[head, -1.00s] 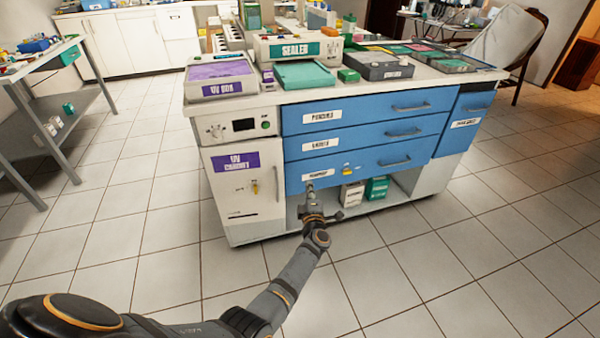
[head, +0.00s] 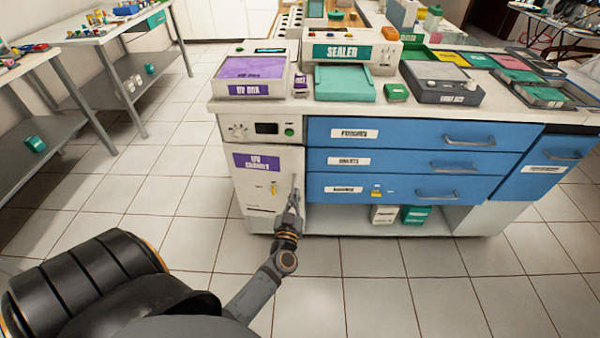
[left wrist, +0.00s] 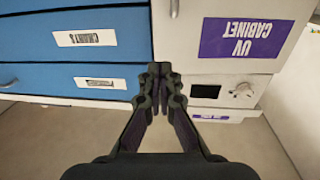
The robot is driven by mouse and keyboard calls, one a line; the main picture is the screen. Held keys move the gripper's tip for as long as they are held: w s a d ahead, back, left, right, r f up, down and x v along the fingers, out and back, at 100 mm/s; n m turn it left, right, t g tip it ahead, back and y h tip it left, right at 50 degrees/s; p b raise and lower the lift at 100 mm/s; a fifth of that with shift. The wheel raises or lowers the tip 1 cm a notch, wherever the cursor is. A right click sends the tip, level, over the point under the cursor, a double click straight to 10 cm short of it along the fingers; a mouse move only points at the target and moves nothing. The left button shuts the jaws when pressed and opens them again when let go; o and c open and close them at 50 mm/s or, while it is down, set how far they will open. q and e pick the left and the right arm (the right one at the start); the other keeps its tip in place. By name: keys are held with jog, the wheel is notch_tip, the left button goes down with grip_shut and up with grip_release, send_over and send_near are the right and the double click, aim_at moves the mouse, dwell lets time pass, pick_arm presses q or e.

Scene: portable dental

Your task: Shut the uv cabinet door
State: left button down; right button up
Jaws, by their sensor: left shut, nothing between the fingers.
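The uv cabinet door (head: 266,180) is a white panel with a purple label, left of the blue drawers in the head view. It looks flush or nearly flush with the cabinet front; I cannot tell if it is fully shut. My left gripper (head: 295,198) is in front of the door's right edge, fingers together and empty. In the left wrist view, which shows the front upside down, the shut fingertips (left wrist: 160,72) overlap the seam between the drawers and the white door (left wrist: 240,37). Whether they touch the door is unclear. My right gripper is not seen.
Above the door is a control panel (head: 262,129) with a dark display and knob. Blue drawers (head: 420,160) stand to the right, over an open shelf with small boxes (head: 415,215). A grey side table (head: 60,95) stands at left. The tiled floor before the cabinet is clear.

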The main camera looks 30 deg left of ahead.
aim_at(301, 165)
pick_arm(q)
jog(key=b+x, duration=0.2)
jog(key=x, duration=0.7)
jog(key=shift+w+a+f, duration=0.15)
jog(key=shift+w+a, duration=0.05)
jog(key=shift+w, duration=0.1)
jog(key=shift+w+a, duration=0.15)
jog(key=shift+w, duration=0.15)
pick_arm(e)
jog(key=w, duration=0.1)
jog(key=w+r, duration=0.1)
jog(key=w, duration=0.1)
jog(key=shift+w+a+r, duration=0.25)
pick_arm(q)
jog(key=x, duration=0.3)
jog(key=shift+w, duration=0.35)
jog(key=shift+r, duration=0.35)
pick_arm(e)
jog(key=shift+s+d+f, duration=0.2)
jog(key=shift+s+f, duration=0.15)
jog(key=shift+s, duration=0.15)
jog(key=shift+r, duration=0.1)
